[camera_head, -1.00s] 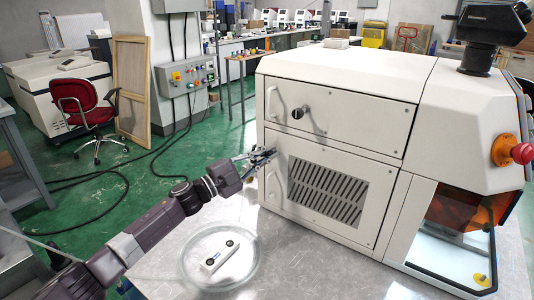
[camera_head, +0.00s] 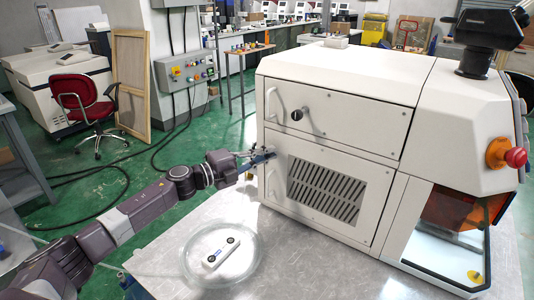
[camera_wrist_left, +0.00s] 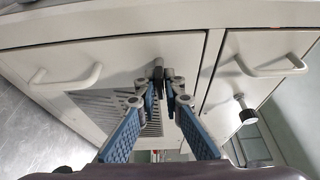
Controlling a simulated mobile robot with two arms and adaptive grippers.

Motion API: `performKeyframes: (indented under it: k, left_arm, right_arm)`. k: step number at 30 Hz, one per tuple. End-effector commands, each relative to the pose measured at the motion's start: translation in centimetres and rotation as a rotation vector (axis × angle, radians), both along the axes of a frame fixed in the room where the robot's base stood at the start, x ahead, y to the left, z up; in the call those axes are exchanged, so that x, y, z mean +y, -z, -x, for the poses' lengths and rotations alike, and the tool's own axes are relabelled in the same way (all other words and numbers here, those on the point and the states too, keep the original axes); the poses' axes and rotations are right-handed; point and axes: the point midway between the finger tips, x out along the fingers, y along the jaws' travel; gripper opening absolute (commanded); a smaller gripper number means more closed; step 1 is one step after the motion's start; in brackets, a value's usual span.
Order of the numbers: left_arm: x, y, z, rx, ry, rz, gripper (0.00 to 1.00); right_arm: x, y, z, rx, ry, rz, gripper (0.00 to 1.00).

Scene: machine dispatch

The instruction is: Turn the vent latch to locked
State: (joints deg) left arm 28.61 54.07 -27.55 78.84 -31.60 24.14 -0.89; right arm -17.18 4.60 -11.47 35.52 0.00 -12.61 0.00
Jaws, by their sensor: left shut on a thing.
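The white machine's lower door (camera_head: 280,215) carries a slotted vent (camera_head: 326,189). The vent also shows in the left wrist view (camera_wrist_left: 105,100). My left gripper (camera_head: 262,156) is at the upper left corner of this door. In the left wrist view its blue fingers (camera_wrist_left: 165,88) close around a small dark latch (camera_wrist_left: 158,68) on the door front near the seam. The fingers hide most of the latch, so I cannot tell its exact angle. My right gripper is not in view.
The upper door has a bar handle (camera_head: 269,104) and a dark knob (camera_head: 297,115). The lower door's bar handle (camera_head: 271,182) is just below my left gripper. A round clear dish (camera_head: 246,272) with a white two-holed piece (camera_head: 220,254) stands on the metal table (camera_head: 300,262).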

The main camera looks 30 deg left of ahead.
Motion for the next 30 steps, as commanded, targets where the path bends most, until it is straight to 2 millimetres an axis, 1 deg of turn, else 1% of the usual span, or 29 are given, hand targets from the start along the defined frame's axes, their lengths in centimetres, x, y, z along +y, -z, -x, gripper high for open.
performKeyframes:
  k: [10, 11, 15, 25, 30]
  left_arm:
    - [-0.1, 0.1, 0.0, 0.001, 0.002, -0.002, 0.00]
    - [-0.1, 0.1, 0.0, 0.001, 0.002, -0.002, 0.10]
    - [-0.1, 0.1, 0.0, 0.000, 0.002, -0.001, 0.24]
    - [0.1, 0.1, 0.2, 0.001, 0.000, -0.001, 0.24]
    - [0.9, 0.2, 1.5, 0.003, -0.001, -0.002, 0.24]
  right_arm:
    - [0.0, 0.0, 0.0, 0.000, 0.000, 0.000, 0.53]
    - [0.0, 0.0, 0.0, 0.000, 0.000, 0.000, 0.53]
    - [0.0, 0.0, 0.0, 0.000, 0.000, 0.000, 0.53]
    - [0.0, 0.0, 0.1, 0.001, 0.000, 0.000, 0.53]
    - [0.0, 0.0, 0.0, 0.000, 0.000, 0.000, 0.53]
